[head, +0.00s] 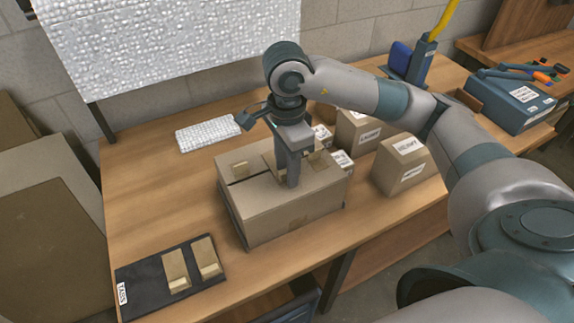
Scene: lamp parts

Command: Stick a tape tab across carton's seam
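A closed brown carton (258,222) stands on the table in the head view. A dark seam line shows on the left part of its top. A tan tape tab (240,168) lies on the top at the left, and a tan patch shows on the front face. My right gripper (293,183) points straight down at the middle of the carton's top, at or just above the surface. Its fingers are seen edge-on, so their gap and anything between them are hidden. A black card marked TABS (145,283) carries two tan tabs (177,270) at the front left. My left gripper is out of view.
Small labelled boxes (404,165) stand right of and behind the carton. A white bubbly pad (208,133) lies at the back left, under a hanging bubble-wrap sheet (170,45). A blue toolbox (515,98) is far right. The table between card and carton is clear.

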